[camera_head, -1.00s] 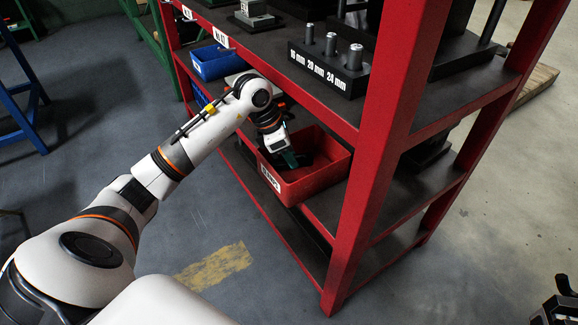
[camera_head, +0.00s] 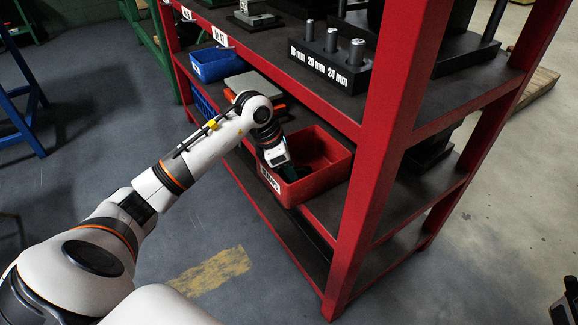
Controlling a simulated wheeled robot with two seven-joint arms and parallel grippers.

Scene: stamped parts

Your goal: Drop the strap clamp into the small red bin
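The small red bin (camera_head: 329,178) stands on the middle shelf of the red rack, with a white label on its front. My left arm reaches in from the left, and my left gripper (camera_head: 286,172) points down into the bin's left part. Its fingertips are hidden by the bin's front wall and shadow, so I cannot see whether they are open. I cannot make out the strap clamp; dark shapes lie inside the bin. My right gripper (camera_head: 566,302) shows only in part at the lower right edge, away from the rack.
A blue bin (camera_head: 216,63) sits on the upper shelf. A black block with size-marked pins (camera_head: 329,65) stands above the red bin. The rack's front red post (camera_head: 378,150) rises right of the bin. The floor in front is clear.

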